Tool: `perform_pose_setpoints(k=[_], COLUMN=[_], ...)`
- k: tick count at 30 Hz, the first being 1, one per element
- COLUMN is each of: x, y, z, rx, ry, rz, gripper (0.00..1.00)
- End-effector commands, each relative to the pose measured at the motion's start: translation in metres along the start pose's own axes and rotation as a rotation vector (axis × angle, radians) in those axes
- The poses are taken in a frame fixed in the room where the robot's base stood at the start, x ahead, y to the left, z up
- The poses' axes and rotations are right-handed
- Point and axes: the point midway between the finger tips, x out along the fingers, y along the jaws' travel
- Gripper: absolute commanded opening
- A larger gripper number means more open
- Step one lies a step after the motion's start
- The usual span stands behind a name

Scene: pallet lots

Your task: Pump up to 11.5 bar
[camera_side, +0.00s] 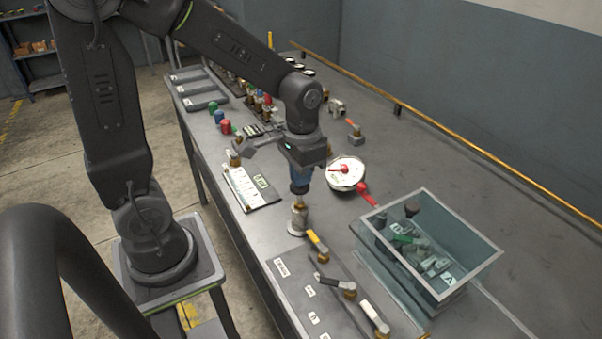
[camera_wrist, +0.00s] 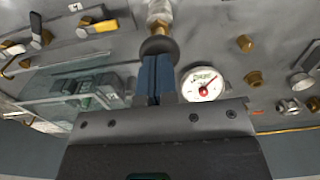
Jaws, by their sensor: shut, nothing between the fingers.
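My gripper (camera_side: 300,188) is shut and empty, with its blue fingers pointing down over a small upright metal pump (camera_side: 297,222). In the wrist view the fingers (camera_wrist: 158,64) end at a dark round knob (camera_wrist: 159,46) on top of the pump's pale shaft (camera_wrist: 159,12). I cannot tell whether they touch it.
A clear box (camera_side: 465,245) with grey and green parts stands at the right. Lever valves (camera_side: 350,291) line the near front. A white panel (camera_side: 247,188) lies left of the pump. Coloured knobs (camera_side: 225,127) and several small fittings sit further back.

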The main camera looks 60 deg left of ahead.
Motion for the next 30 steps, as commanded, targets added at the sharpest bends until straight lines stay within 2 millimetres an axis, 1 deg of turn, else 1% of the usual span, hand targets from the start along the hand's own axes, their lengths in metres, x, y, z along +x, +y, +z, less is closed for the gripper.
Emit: perform_pose_setpoints(k=[3, 5, 10, 12, 14, 22, 25, 28, 30], x=[0.0, 0.004, 0.029, 0.035, 0.037, 0.039, 0.036, 0.025, 0.013], y=[0.0, 0.0, 0.0, 0.0, 0.0, 0.0, 0.0, 0.0, 0.0], z=[0.0, 0.0, 0.0, 0.0, 0.0, 0.001, 0.001, 0.0, 0.0], rx=[0.0, 0.0, 0.0, 0.0, 0.0, 0.0, 0.001, 0.001, 0.0], ry=[0.0, -0.003, -0.005, -0.004, -0.003, -0.006, -0.005, -0.001, 0.003], rz=[0.0, 0.0, 0.001, 0.0, 0.0, 0.0, 0.0, -0.001, -0.001], gripper=[0.0, 0.0, 0.0, 0.0, 0.0, 0.0, 0.0, 0.0, 0.0])
